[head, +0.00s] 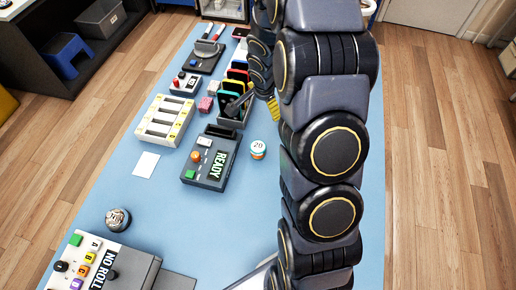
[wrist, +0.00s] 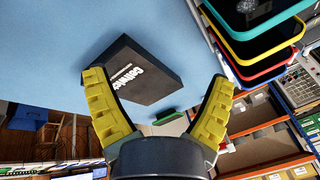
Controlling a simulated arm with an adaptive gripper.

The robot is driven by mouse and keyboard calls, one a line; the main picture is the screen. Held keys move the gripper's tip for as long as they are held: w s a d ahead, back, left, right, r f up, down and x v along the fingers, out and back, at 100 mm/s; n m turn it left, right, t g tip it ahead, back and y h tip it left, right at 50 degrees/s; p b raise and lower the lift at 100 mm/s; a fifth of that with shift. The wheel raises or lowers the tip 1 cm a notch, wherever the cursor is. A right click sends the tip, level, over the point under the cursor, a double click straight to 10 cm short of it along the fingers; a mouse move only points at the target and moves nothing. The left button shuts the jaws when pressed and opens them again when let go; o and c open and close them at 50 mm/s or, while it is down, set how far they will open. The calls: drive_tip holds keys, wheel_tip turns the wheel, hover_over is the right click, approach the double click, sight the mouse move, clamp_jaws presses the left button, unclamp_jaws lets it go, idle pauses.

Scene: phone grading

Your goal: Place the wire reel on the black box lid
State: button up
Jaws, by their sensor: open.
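A black box (wrist: 135,65) with white lettering on its lid lies on the blue table in the wrist view. My gripper (wrist: 157,80) is open, with its yellow fingers spread on either side of the box in the picture and nothing held. I cannot tell the gap between fingers and box. In the head view one yellow finger (head: 273,109) of mine shows beside my arm, which hides the box. I cannot identify the wire reel for certain. A small round white, orange and blue item (head: 258,149) marked 20 and a round dark and silver item (head: 118,219) stand on the table.
Coloured trays (wrist: 262,46) stand at the right in the wrist view, close to my right finger. A small green and dark piece (wrist: 168,116) lies near the box. The READY device (head: 210,158) and white slotted rack (head: 165,120) occupy the table's left. The centre front is clear.

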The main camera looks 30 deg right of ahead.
sight(259, 146)
drive_tip(key=s+a+f+m+g, duration=0.1)
drive_tip(key=s, duration=0.1)
drive_tip(key=s+a+f+m+g+y, duration=0.1)
drive_tip(key=s+a, duration=0.1)
drive_tip(key=s+a+f+g+y, duration=0.1)
drive_tip(key=s+a+f, duration=0.1)
drive_tip(key=shift+s+a+m, duration=0.2)
drive_tip(key=shift+s+m, duration=0.2)
wheel_tip(259, 146, down, 2)
drive_tip(key=shift+f, duration=0.25)
drive_tip(key=shift+w+f, duration=0.25)
drive_tip(key=shift+f, duration=1.05)
drive_tip(key=shift+w+f, duration=0.2)
drive_tip(key=shift+f, duration=1.1)
drive_tip(key=c, duration=1.2)
